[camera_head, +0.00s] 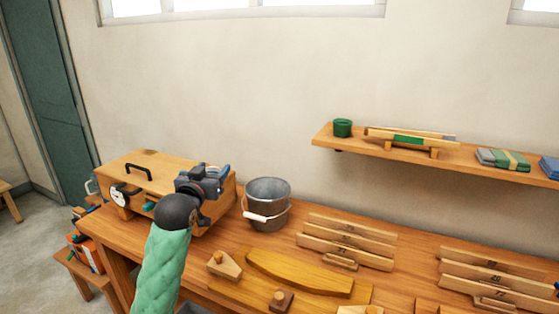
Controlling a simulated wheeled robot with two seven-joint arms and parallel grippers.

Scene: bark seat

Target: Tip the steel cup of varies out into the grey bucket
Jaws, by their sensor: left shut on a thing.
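The grey bucket (267,206) stands upright on the wooden bench against the wall, with its wire handle and pale grip hanging at the front. My left gripper (212,179), on a green-sleeved arm, is left of the bucket and a little above the bench, in front of a wooden box. It is shut on what seems to be the steel cup, mostly hidden by the gripper. The cup's contents and tilt cannot be made out. My right gripper is not in view.
The wooden box (150,177) with a black handle stands at the bench's left end. Slotted wooden racks (345,243) stand right of the bucket. A yellowish wooden piece (300,273) lies in front. A wall shelf (380,151) holds a green pot (342,128).

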